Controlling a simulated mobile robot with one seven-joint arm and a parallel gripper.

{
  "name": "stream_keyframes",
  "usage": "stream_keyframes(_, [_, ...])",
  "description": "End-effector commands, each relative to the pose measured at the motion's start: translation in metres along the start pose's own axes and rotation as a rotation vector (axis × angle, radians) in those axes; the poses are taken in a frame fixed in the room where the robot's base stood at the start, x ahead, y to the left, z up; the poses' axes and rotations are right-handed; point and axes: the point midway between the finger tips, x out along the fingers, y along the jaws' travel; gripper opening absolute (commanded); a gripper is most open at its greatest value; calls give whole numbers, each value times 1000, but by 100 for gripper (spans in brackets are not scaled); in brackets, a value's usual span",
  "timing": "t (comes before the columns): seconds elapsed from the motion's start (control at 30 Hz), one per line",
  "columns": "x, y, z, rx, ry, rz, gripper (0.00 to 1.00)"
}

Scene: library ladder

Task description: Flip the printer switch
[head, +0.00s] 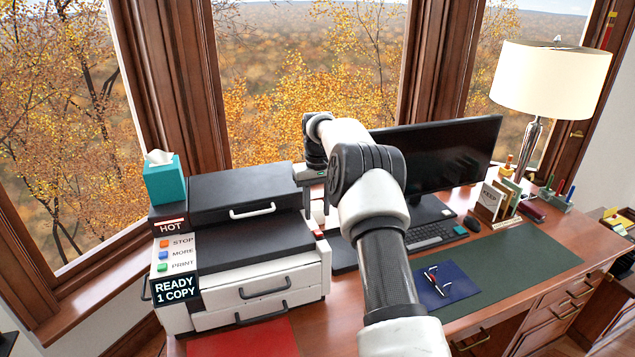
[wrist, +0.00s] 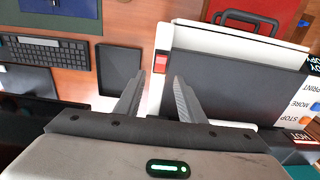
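The printer (head: 255,272) is a white and dark-grey machine at the left of the desk in the head view. Its front panel (head: 176,265) has STOP, MORE and PRINT buttons and a "READY 1 COPY" display. A red rocker switch (wrist: 161,64) sits on the printer's white side edge in the wrist view; a red patch at that side shows in the head view (head: 319,234). My gripper (wrist: 161,78) is open and empty, its fingertips on either side of the line to the switch. I cannot tell whether they touch the printer.
A monitor (head: 440,150), keyboard (head: 430,236) and dark tray (wrist: 104,70) lie beside the printer. A teal tissue box (head: 164,182) stands behind the panel. A lamp (head: 548,80) is at the far right. The green desk mat (head: 520,268) is mostly clear.

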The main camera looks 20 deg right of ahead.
Motion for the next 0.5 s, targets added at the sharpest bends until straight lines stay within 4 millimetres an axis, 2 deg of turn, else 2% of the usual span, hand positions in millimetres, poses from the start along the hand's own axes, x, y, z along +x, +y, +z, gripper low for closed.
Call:
stream_keyframes(0.1, [-32,0,-1,0,6,1,36])
stream_keyframes(0.3, [-79,0,-1,1,3,1,36])
stream_keyframes(0.5, [-108,0,-1,1,1,0,36])
